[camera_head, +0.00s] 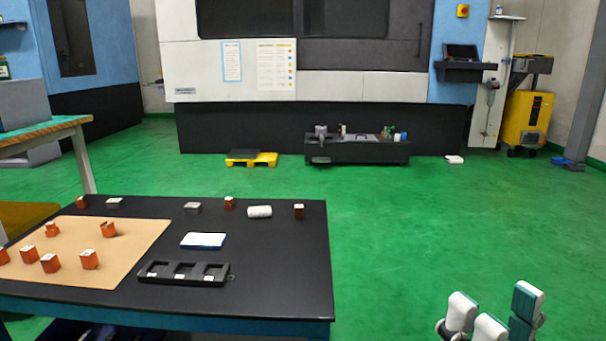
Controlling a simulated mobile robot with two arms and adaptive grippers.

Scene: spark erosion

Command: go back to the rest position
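My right gripper (494,310) shows at the bottom right corner, over the green floor. Its white and teal fingers stand apart with nothing visible between them, and it is clear of the table. The lower part of the gripper is cut off by the picture edge. My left gripper is not in view.
A black table (285,255) stands at the lower left. It bears a tan board (130,235) with several orange blocks, a black tray (183,272), a blue-white pad (203,240) and a white roll (259,211). Green floor (430,220) to its right is clear. A large machine (350,86) stands behind.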

